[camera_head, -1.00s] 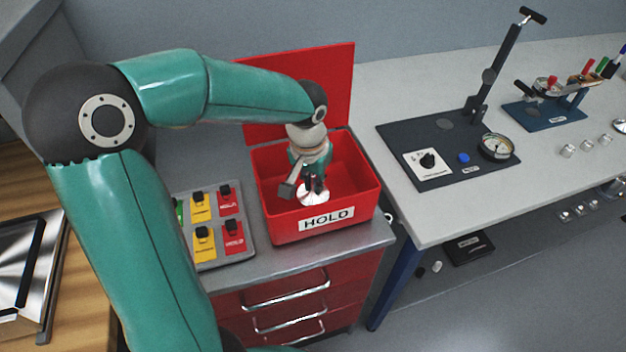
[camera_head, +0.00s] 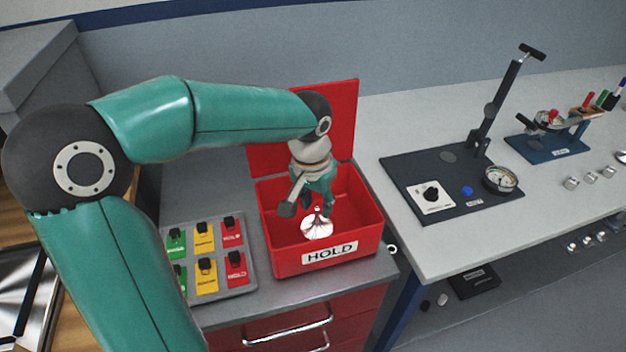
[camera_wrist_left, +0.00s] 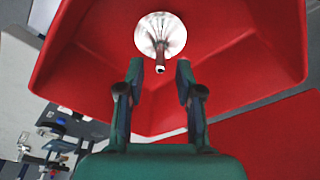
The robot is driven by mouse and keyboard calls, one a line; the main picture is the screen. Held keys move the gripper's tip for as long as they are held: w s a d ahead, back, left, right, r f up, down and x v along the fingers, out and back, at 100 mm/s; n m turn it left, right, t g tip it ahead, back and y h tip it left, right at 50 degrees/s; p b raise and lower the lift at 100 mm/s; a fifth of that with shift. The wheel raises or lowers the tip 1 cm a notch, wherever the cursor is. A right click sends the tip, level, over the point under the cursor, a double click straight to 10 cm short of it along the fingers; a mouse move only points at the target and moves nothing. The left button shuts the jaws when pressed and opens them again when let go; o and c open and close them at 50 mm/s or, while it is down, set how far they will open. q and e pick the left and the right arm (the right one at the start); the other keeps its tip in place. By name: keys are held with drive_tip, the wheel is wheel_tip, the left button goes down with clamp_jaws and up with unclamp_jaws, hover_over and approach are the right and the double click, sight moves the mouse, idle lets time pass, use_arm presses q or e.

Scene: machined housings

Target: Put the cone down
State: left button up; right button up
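The cone (camera_head: 317,229) is a shiny silver piece with a wide round base and a thin stem. It is inside the open red box labelled HOLD (camera_head: 330,253), stem up. My left gripper (camera_head: 322,203) is above the box's inside, just over the cone. In the left wrist view my left gripper (camera_wrist_left: 160,70) has its two fingers spread. The cone (camera_wrist_left: 163,30) lies beyond the fingertips, its stem pointing to the gap between them, with clear space on both sides. My right gripper is not in view.
The red lid (camera_head: 335,120) stands open behind the box. A panel (camera_head: 207,285) with green, yellow and red labelled switches lies left of it. A bench on the right holds a dark lever press with a gauge (camera_head: 500,180) and a blue-based fixture (camera_head: 548,146).

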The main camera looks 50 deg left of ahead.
use_arm(q)
wheel_tip(320, 180, up, 7)
drive_tip(key=s, duration=0.1)
drive_tip(key=shift+d+r, duration=0.15)
drive_tip(key=shift+s, duration=0.1)
idle(0.4)
